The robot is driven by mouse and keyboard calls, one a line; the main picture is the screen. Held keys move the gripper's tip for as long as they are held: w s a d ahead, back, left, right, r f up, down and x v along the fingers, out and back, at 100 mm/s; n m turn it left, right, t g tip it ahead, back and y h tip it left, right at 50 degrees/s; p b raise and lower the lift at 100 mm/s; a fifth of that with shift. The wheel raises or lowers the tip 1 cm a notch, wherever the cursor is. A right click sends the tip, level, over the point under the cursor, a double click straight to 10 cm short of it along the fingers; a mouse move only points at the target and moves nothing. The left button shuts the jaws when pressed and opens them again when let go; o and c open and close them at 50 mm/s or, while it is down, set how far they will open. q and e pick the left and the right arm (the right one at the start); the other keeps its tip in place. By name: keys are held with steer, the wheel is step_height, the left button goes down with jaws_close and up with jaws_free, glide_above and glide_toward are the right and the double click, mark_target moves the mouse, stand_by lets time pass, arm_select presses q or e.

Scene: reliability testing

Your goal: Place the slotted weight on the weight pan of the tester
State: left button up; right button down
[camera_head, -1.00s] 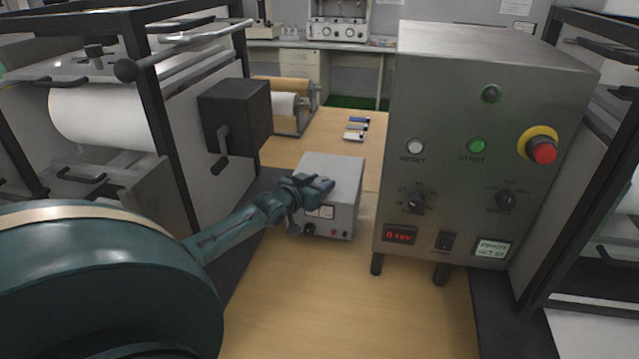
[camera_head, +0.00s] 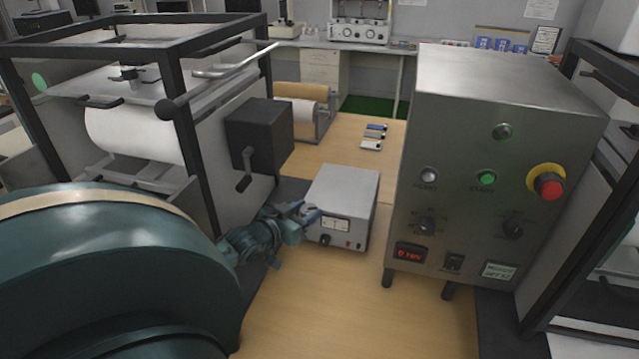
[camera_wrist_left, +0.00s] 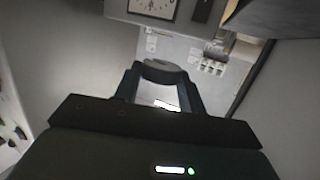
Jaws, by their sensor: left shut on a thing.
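My left gripper (camera_head: 306,213) is at the left front edge of a small grey meter box in the head view. In the left wrist view its two dark fingers (camera_wrist_left: 161,85) are closed around a grey, rounded piece (camera_wrist_left: 162,71), which looks like the slotted weight. Its slot cannot be made out. In the head view the weight is too small and covered to tell. A framed machine (camera_head: 195,135) with a white roll stands at the left, possibly the tester. I cannot make out a weight pan. My right gripper is not in view.
The grey meter box (camera_head: 345,190) stands on the wooden bench (camera_head: 330,310). A large steel control box (camera_head: 465,190) with buttons stands at the right. A black block with a crank (camera_head: 258,137) juts from the left machine. The front bench middle is clear.

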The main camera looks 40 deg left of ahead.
mark_target(303, 216)
arm_select(q)
steer(key=shift+f+v, duration=0.15)
steer(key=shift+v, duration=0.75)
steer(key=shift+f+v, duration=0.2)
steer(key=shift+v, duration=0.7)
steer(key=shift+f+v, duration=0.15)
steer(key=shift+v, duration=0.75)
steer(key=s+d+r, duration=0.1)
steer(key=d+r, duration=0.2)
steer(key=d, duration=1.1)
steer(key=s+d+r+m+h, duration=0.1)
steer(key=d+r, duration=0.3)
steer(key=d, duration=1.1)
steer(key=shift+s+h, duration=0.25)
steer(key=shift+h, duration=0.05)
steer(key=shift+d, duration=0.2)
